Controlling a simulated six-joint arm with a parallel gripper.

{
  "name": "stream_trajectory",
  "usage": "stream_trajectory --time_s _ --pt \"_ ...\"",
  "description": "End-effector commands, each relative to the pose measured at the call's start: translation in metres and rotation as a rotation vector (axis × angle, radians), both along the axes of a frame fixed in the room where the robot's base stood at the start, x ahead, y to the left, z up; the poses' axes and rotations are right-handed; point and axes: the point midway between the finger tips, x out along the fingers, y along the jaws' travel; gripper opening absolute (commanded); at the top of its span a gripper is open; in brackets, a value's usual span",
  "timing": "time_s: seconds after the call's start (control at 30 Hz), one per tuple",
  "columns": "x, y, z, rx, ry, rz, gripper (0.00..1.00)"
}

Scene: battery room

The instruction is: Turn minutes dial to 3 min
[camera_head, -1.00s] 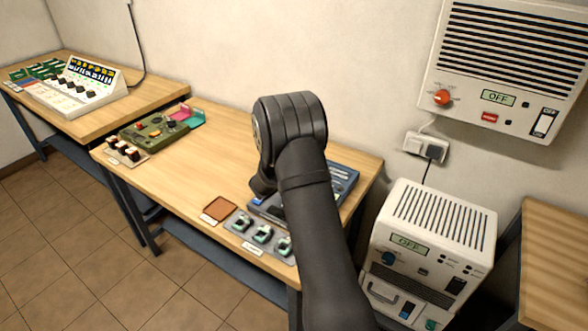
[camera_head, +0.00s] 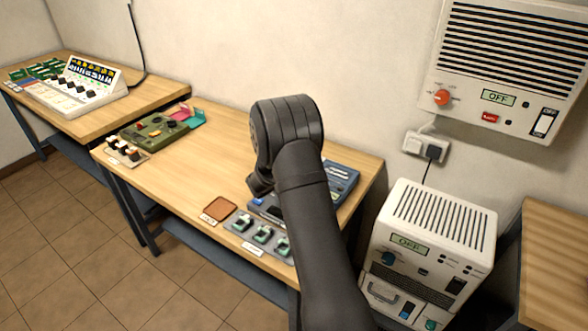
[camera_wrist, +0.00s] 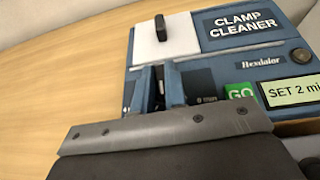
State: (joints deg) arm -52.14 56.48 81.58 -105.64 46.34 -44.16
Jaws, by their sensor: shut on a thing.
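The blue clamp cleaner (camera_head: 343,178) stands on the long wooden table, partly hidden behind my arm. In the wrist view, its blue case (camera_wrist: 215,55) carries a "CLAMP CLEANER" label, a green GO button (camera_wrist: 240,91) and a display (camera_wrist: 291,91) reading "SET 2 mi", cut off at the right edge. My gripper (camera_wrist: 160,88) is at the near left part of its panel, its two blue fingers close together around a narrow dark thing, which appears to be the minutes dial (camera_wrist: 159,92). The dial's face and markings are mostly hidden by the fingers.
A black knob (camera_wrist: 162,28) on a white plate is just beyond the fingers. Near the cleaner are a brown tray (camera_head: 231,207) and a grey rack of clamps (camera_head: 262,236). A green device (camera_head: 155,130) is farther left; bare tabletop lies between.

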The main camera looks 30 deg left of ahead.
Motion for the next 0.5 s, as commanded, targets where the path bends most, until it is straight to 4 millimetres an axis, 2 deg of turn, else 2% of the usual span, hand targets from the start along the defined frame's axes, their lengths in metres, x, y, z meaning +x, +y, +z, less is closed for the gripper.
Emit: stream_trajectory --time_s 0.5 --pt "0.0011 0.0050 0.0001 0.001 -0.001 -0.371 0.00"
